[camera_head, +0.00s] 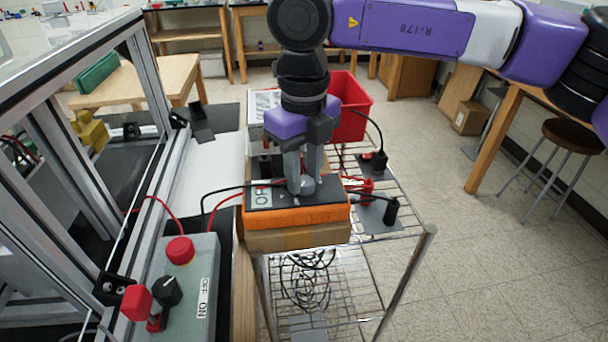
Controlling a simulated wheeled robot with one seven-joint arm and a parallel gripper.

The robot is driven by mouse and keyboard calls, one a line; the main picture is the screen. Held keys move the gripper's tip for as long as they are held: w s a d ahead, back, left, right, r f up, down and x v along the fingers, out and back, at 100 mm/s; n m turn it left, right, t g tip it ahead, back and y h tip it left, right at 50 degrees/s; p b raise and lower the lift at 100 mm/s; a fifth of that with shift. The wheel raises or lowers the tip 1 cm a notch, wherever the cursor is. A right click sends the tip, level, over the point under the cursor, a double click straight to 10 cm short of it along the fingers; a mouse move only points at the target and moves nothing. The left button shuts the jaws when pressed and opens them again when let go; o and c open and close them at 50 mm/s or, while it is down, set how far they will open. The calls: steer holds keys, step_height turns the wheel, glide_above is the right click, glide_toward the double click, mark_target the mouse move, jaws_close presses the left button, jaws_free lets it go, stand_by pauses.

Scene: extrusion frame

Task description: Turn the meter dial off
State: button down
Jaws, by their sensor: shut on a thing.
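The meter (325,214) is an orange box with a dark top face, lying on a cardboard box on a wire cart. A white label shows on the left of its top. My gripper (301,186) points straight down over the middle of the meter. Its fingers are close together and shut on the meter dial, which they mostly hide. I cannot read the dial's setting. Black and red leads run from the meter's far edge.
A grey control box (190,285) with a red button and black knob stands at lower left beside the aluminium extrusion frame (150,90). A red bin (349,108) stands behind the gripper. Black and red plugs (390,210) lie right of the meter.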

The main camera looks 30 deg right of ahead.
mark_target(304, 180)
stand_by(0.4)
steer(key=c, duration=1.1)
jaws_free()
steer(key=shift+o, duration=0.2)
steer(key=shift+r, duration=3.95)
